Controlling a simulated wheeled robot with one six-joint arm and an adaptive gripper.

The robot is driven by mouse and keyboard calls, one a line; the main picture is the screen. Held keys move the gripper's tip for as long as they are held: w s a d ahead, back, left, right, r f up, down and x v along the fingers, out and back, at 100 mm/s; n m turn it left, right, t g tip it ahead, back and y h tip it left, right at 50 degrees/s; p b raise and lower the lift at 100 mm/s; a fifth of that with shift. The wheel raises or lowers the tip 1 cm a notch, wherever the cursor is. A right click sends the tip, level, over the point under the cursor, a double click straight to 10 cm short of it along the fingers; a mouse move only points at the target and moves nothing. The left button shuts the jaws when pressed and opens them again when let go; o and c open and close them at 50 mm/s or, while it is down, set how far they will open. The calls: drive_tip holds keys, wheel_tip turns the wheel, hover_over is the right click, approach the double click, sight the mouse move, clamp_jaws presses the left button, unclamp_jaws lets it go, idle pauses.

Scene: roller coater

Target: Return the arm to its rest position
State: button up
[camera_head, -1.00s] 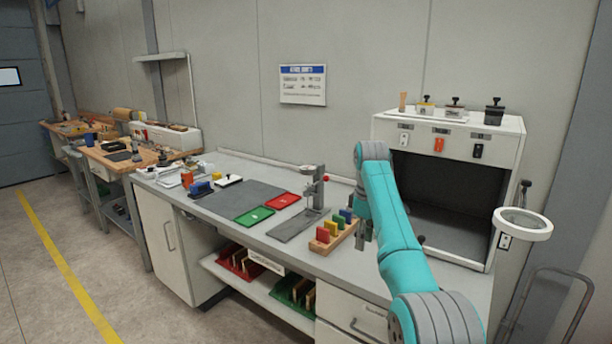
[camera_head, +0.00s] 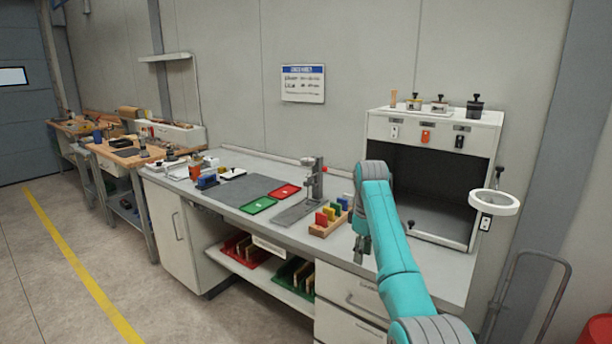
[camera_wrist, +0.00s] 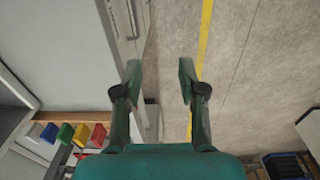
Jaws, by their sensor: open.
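My teal arm reaches up from the lower right in the head view, bent at its top, in front of the bench's right part. My gripper (camera_head: 362,246) hangs below the bend, just right of the wooden rack of coloured blocks (camera_head: 328,224). In the wrist view my gripper (camera_wrist: 158,80) has its two fingers well apart, with nothing between them. Behind the gap lie the bench's front edge and the floor. The coloured blocks (camera_wrist: 66,134) show at the lower left of the wrist view, apart from the fingers.
The white booth (camera_head: 432,180) stands on the bench behind my arm, with a ring lamp (camera_head: 494,203) on its right. A grey stand (camera_head: 313,180), a red tray (camera_head: 284,191) and a green tray (camera_head: 259,205) are left of the rack. The floor (camera_head: 60,285) at left is clear.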

drive_tip(key=s+f+m+t, duration=0.1)
drive_tip(key=s+f+t, duration=0.15)
drive_tip(key=f, duration=1.25)
drive_tip(key=s+f+m+t, duration=0.1)
drive_tip(key=s+f, duration=0.3)
drive_tip(key=f, duration=1)
drive_tip(key=s+d+f+m+t, duration=0.1)
drive_tip(key=s+f+m+t, duration=0.1)
drive_tip(key=s+f, duration=0.75)
drive_tip(key=s+d+f+m+t, duration=0.15)
drive_tip(key=s+f, duration=0.45)
drive_tip(key=s, duration=0.6)
drive_tip(key=s+r+m+t, duration=0.1)
drive_tip(key=s+r+t, duration=0.15)
drive_tip(key=s, duration=1.05)
drive_tip(key=s+r+m+t, duration=0.1)
drive_tip(key=s+r, duration=0.3)
drive_tip(key=s, duration=0.9)
drive_tip(key=s+r+m+t, duration=0.1)
drive_tip(key=s+r+t, duration=0.1)
drive_tip(key=s+r, duration=0.5)
drive_tip(key=s+r+m+t, duration=0.2)
drive_tip(key=s+r, duration=0.6)
drive_tip(key=r, duration=0.7)
drive_tip(key=shift+d+r, duration=0.2)
drive_tip(key=shift+d, duration=0.05)
drive_tip(key=shift+s, duration=0.1)
